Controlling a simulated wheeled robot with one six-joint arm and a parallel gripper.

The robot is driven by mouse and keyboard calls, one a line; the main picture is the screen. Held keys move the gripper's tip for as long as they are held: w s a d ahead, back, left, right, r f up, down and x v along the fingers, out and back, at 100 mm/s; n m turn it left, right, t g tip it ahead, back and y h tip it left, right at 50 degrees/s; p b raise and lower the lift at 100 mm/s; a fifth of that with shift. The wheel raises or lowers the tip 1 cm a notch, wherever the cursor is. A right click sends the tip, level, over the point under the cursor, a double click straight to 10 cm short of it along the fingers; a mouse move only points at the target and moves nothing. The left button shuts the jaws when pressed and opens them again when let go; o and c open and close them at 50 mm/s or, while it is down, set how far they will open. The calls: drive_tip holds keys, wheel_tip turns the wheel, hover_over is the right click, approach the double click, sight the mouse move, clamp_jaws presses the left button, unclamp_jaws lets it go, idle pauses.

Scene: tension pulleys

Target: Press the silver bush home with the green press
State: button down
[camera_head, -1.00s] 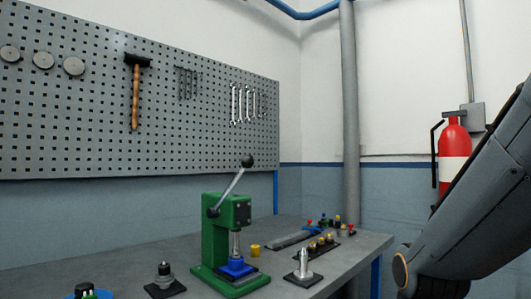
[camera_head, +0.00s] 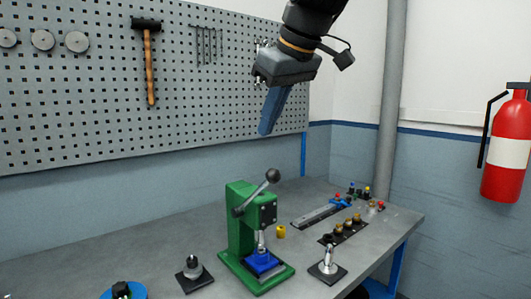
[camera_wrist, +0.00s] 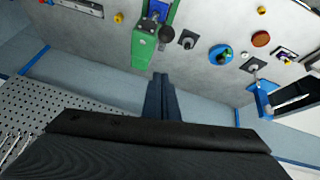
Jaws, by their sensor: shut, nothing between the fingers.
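The green press (camera_head: 238,222) stands on the bench, its lever slanting up to a dark ball knob (camera_head: 272,176). Its silver ram (camera_head: 261,241) points down at a blue block (camera_head: 262,262) on the press base. I cannot make out whether a silver bush sits there. A silver upright piece (camera_head: 327,262) stands on a black plate right of the press. My gripper (camera_head: 266,131), with blue fingers, is shut and empty, high above and behind the press. In the wrist view the shut fingers (camera_wrist: 160,78) point toward the press (camera_wrist: 145,45), apart from it.
A yellow piece (camera_head: 281,231), a rail (camera_head: 320,214) and a rack of small brass-coloured parts (camera_head: 344,231) lie right of the press. A dark-topped post (camera_head: 193,265) and a blue round fixture (camera_head: 124,290) stand to its left. The pegboard (camera_head: 80,100) is behind.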

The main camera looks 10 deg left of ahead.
drive_tip(key=p, duration=0.4)
hover_over(261, 185)
wheel_tip(261, 185, down, 10)
drive_tip(key=shift+r, duration=0.1)
drive_tip(key=shift+s+d+f, duration=0.15)
drive_tip(key=shift+d+f, duration=0.15)
drive_tip(key=shift+f, duration=0.25)
